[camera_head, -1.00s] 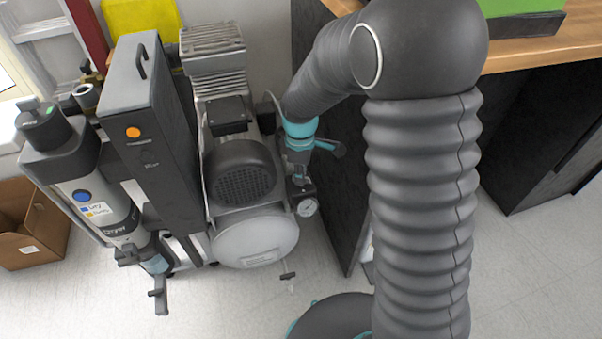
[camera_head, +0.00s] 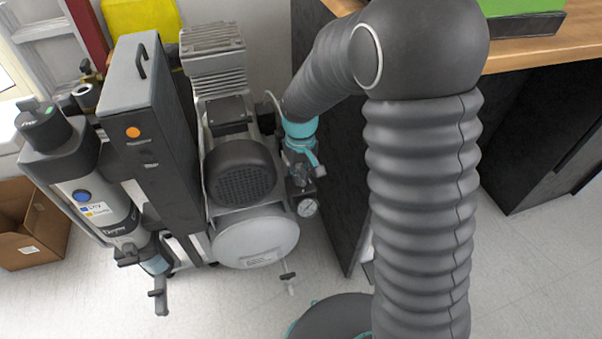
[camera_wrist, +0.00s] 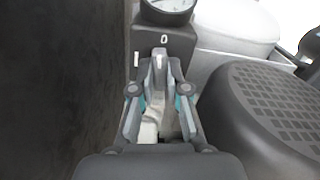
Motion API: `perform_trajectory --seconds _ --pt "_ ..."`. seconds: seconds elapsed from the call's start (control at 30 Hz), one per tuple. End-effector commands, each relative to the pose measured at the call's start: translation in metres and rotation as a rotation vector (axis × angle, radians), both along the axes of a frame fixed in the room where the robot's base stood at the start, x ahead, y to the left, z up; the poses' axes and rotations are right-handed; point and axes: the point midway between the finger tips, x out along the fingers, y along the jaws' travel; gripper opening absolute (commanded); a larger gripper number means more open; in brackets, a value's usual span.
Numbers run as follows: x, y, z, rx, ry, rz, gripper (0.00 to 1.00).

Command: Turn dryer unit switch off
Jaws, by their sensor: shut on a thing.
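In the wrist view a light grey switch knob (camera_wrist: 159,60) sits on a dark box (camera_wrist: 180,48) marked "0" above and "I" to the left. The knob points up, roughly toward the "0". My gripper (camera_wrist: 159,78) is shut on the knob, one finger on each side. In the head view my gripper (camera_head: 302,168) is at the right side of the compressor (camera_head: 243,172), just above a round pressure gauge (camera_head: 308,207). The knob is hidden there. The tall dark dryer cabinet (camera_head: 140,90) stands left of the compressor.
A dark cabinet side (camera_head: 340,180) stands close to the right of my gripper. The gauge (camera_wrist: 170,5) is just beyond the switch. A cylinder labelled "Dryer" (camera_head: 95,200) and a cardboard box (camera_head: 30,225) are at the left.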

Motion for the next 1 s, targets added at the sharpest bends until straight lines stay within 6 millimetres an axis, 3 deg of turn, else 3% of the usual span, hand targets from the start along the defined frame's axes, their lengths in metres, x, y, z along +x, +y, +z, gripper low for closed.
perform_trajectory --seconds 0.4,0.93,0.97,1.0 --pt "0.0019 0.0003 0.0012 0.002 -0.006 -0.179 0.00" --pt "0.0021 0.0004 0.0014 0.003 -0.006 -0.203 0.00" --pt "0.0021 0.0004 0.0014 0.003 -0.006 -0.203 0.17" --pt "0.0021 0.0003 0.0014 0.003 -0.006 -0.203 0.27"
